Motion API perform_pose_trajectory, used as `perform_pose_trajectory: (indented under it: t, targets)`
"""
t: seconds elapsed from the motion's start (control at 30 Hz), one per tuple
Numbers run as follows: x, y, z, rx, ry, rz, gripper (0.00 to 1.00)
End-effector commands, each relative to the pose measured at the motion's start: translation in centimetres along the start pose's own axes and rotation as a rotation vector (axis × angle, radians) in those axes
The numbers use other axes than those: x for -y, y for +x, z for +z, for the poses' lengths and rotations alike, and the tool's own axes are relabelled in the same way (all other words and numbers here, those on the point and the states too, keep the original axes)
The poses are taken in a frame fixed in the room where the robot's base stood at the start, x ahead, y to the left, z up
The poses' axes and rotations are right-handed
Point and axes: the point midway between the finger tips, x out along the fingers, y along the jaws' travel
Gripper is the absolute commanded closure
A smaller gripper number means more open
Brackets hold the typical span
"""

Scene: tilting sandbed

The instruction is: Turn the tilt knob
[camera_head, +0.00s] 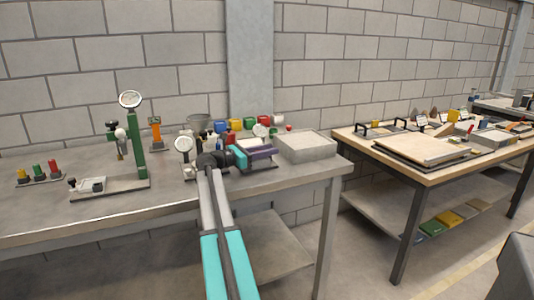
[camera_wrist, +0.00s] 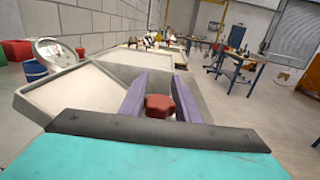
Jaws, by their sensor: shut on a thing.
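The red lobed tilt knob (camera_wrist: 158,106) sits between the two purple fingers of my gripper (camera_wrist: 160,82) in the wrist view, with a finger on each side. My gripper is shut on it. The sandbed also shows in the wrist view (camera_wrist: 80,92), ahead and to the left. The knob is hidden behind my gripper in the head view.
A green stand with a dial (camera_head: 135,130) is on the left of the bench (camera_head: 60,215). A wooden-topped table (camera_head: 375,150) stands to the right, across a gap.

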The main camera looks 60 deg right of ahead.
Motion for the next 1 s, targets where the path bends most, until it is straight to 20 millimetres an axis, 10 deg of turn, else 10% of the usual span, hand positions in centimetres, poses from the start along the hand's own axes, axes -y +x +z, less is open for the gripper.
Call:
perform_pose_trajectory:
  t: [0.5,0.53,0.63,1.0]
  targets:
    - [0.02,-0.02,0.11,0.002,0.0,-0.021,0.93]
    - [0.02,-0.02,0.11,0.002,0.0,-0.02,0.69]
    - [0.03,-0.01,0.1,0.001,0.0,-0.021,0.52]
    - [0.07,0.03,0.19,0.001,0.0,-0.022,0.52]
